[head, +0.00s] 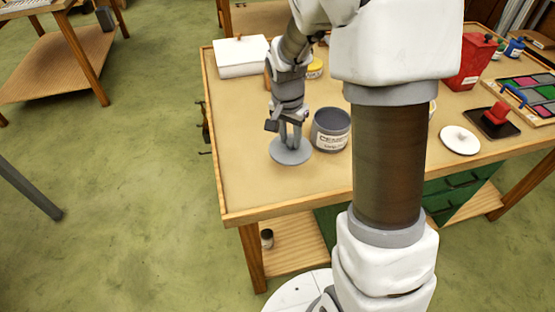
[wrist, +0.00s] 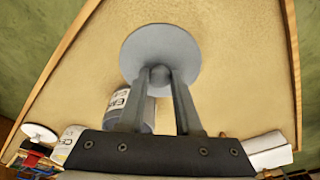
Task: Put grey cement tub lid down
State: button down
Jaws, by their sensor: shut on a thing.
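The grey cement tub lid (head: 291,153) is a round grey disc with a knob, near the left part of the tabletop in the head view. My gripper (head: 290,143) is above it, shut on its knob. In the wrist view the lid (wrist: 160,50) lies beyond the fingertips (wrist: 160,76), which close on the knob. I cannot tell whether the lid touches the table. The open grey cement tub (head: 331,130) stands upright just right of the lid, with a white label. In the wrist view the tub (wrist: 118,102) is partly hidden behind my fingers.
The wooden table (head: 250,190) has free room in front and left of the lid. A white box (head: 241,57) and a yellow-lidded container (head: 315,68) stand behind. To the right are a white disc (head: 460,140), a red container (head: 472,62) and a red-handled block (head: 497,117).

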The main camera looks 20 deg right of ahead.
aim_at(277, 154)
jog(key=a, duration=0.1)
jog(key=a+f, duration=0.2)
jog(key=shift+s+a, duration=0.2)
jog(key=shift+s, duration=0.15)
jog(key=shift+f, duration=2.05)
jog(key=shift+f+b, duration=0.1)
jog(key=shift+b, duration=0.2)
jog(key=shift+f, duration=0.2)
jog(key=c, duration=0.6)
grip_release()
jog(key=shift+r, duration=0.1)
jog(key=shift+r, duration=0.15)
